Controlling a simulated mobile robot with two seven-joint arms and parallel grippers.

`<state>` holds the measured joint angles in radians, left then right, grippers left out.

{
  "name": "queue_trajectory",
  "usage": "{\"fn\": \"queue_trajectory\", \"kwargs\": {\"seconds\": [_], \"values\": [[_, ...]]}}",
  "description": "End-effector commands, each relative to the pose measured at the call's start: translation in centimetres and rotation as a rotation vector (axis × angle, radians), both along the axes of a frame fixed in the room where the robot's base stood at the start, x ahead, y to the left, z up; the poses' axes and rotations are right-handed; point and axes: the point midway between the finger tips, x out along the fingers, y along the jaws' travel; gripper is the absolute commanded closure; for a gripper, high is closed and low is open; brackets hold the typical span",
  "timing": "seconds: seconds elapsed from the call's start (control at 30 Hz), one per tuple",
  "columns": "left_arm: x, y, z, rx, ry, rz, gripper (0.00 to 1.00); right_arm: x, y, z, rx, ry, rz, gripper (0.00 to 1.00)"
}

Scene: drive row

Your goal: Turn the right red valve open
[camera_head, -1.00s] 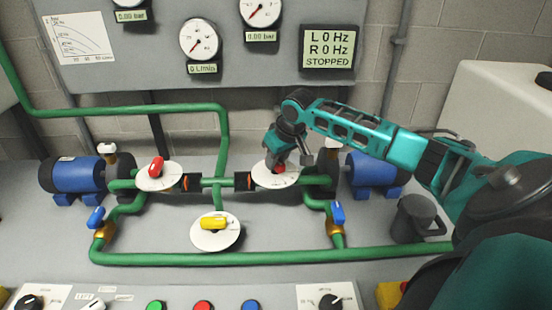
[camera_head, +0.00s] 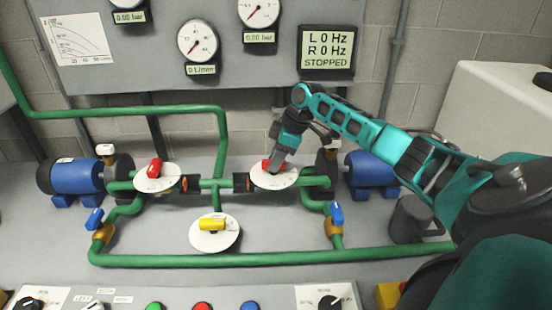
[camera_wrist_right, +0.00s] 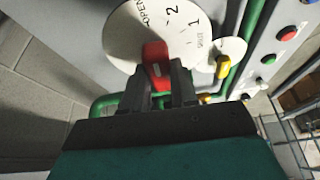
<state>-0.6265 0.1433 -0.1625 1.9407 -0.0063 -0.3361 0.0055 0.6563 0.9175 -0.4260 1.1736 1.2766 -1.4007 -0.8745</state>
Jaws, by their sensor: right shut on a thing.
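The right red valve (camera_head: 272,167) sits on a white round dial plate (camera_head: 268,183) on the green pipework. My right gripper (camera_head: 276,163) is at this valve and partly covers it in the head view. In the right wrist view the red handle (camera_wrist_right: 156,64) is between the two dark fingers (camera_wrist_right: 160,85), which are shut on it. The dial (camera_wrist_right: 140,25) there reads OPEN, 2, 1 and SHUT. The handle's marker line lies off these marks as far as I can tell. My left gripper is not in view.
The left red valve (camera_head: 155,168) and a yellow valve (camera_head: 211,224) stand on their own dials. Blue-handled valves (camera_head: 337,213) and blue pumps (camera_head: 77,176) flank the green pipes. The display (camera_head: 327,47) reads L 0 Hz, R 0 Hz, STOPPED.

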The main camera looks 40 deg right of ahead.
Motion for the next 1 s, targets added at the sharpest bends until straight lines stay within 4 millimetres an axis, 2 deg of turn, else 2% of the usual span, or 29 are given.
{"fn": "queue_trajectory", "kwargs": {"seconds": [0.3, 0.77, 0.8, 1.0], "values": [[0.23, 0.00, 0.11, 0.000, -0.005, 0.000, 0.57, -0.06, 0.03, -0.24, -0.002, 0.005, 0.092, 1.00], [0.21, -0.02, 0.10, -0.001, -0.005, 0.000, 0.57, -0.09, 0.06, -0.26, -0.002, 0.007, 0.106, 1.00], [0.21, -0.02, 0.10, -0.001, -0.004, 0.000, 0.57, -0.09, 0.06, -0.27, -0.002, 0.007, 0.106, 0.69], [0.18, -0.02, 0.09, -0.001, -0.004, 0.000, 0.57, -0.05, 0.03, -0.20, -0.002, 0.005, 0.104, 0.50]]}}
